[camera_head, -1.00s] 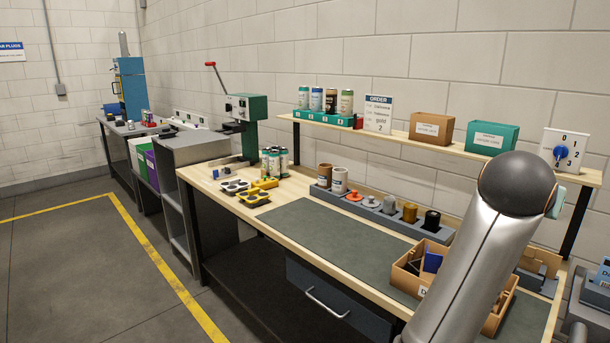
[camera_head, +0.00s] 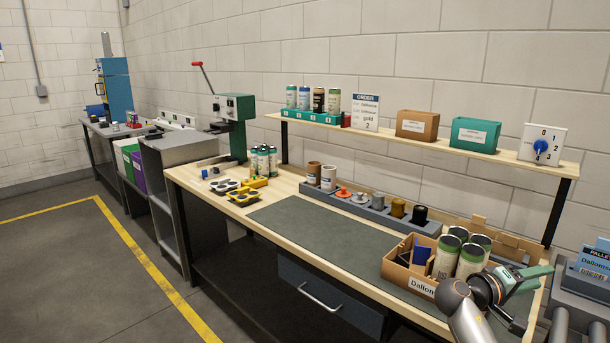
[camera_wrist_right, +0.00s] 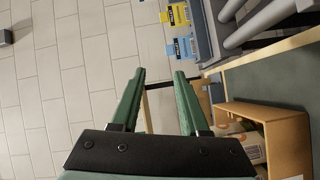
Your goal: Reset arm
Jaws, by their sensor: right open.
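My right gripper (camera_head: 527,279) is at the lower right in the head view, above the bench's right end, just right of a cardboard box. Its arm comes up from the bottom edge. In the right wrist view my right gripper (camera_wrist_right: 160,72) has two dark green fingers, spread apart with nothing between them. The cardboard box (camera_head: 397,272) holds several pale cans with dark green tops (camera_head: 470,262) and a blue item. The box also shows at the lower right in the right wrist view (camera_wrist_right: 293,128). My left gripper is not in view.
A roller conveyor (camera_head: 567,318) stands right of the bench. A green mat (camera_head: 310,232) lies bare left of the box. The shelf (camera_head: 470,140) carries cans, an order sign, two boxes and a dial.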

